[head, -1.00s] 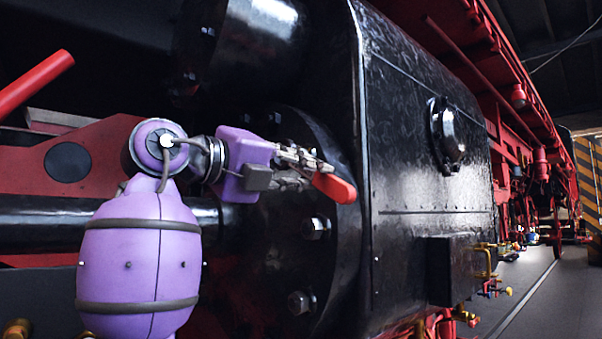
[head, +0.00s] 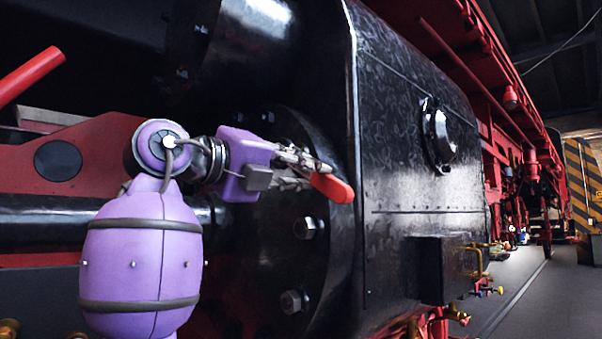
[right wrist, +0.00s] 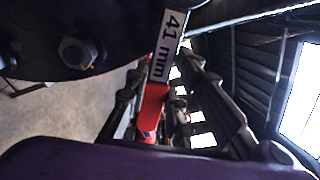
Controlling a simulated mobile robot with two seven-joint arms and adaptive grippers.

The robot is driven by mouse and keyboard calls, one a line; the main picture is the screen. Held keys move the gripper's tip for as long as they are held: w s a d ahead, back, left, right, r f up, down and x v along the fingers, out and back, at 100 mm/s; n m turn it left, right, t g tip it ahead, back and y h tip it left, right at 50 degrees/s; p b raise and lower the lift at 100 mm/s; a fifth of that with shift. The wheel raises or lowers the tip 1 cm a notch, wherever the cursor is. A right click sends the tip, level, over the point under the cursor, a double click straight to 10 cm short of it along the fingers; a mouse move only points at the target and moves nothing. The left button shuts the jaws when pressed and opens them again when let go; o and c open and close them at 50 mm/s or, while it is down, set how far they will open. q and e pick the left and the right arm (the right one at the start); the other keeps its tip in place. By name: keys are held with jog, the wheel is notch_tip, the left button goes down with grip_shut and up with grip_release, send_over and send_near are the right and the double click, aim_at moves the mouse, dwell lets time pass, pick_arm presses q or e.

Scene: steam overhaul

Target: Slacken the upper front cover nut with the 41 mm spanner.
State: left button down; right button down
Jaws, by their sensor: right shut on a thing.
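The 41 mm spanner shows as a red end (head: 332,187) in the head view. In the right wrist view, its pale shank labelled "41 mm" (right wrist: 168,46) runs up to the dark cover, and its far end is out of sight. My right gripper (head: 308,170) is shut on the spanner, in front of the round black cylinder cover (head: 338,262). Two cover nuts show below the gripper: one nearer (head: 309,228) and one lower (head: 293,301). A nut (right wrist: 78,52) also shows left of the spanner in the right wrist view. Whether the spanner sits on a nut is hidden. My left gripper is out of view.
The black cylinder casing (head: 415,150) fills the middle, with a dark box (head: 440,268) and brass fittings (head: 480,262) low on its side. A red bar (head: 30,75) juts in at upper left. Open floor (head: 530,300) lies to the right.

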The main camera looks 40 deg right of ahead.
jog(key=shift+w+d, duration=0.1)
jog(key=shift+d, duration=1.1)
dwell(1.5)
jog(key=shift+r, duration=0.15)
jog(key=shift+s+r+n+p, duration=0.3)
jog(key=shift+r+n+p, duration=0.05)
jog(key=shift+r+n, duration=0.1)
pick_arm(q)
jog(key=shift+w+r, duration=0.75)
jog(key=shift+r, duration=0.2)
pick_arm(e)
jog(key=shift+r+n, duration=0.15)
jog(key=shift+n, duration=0.2)
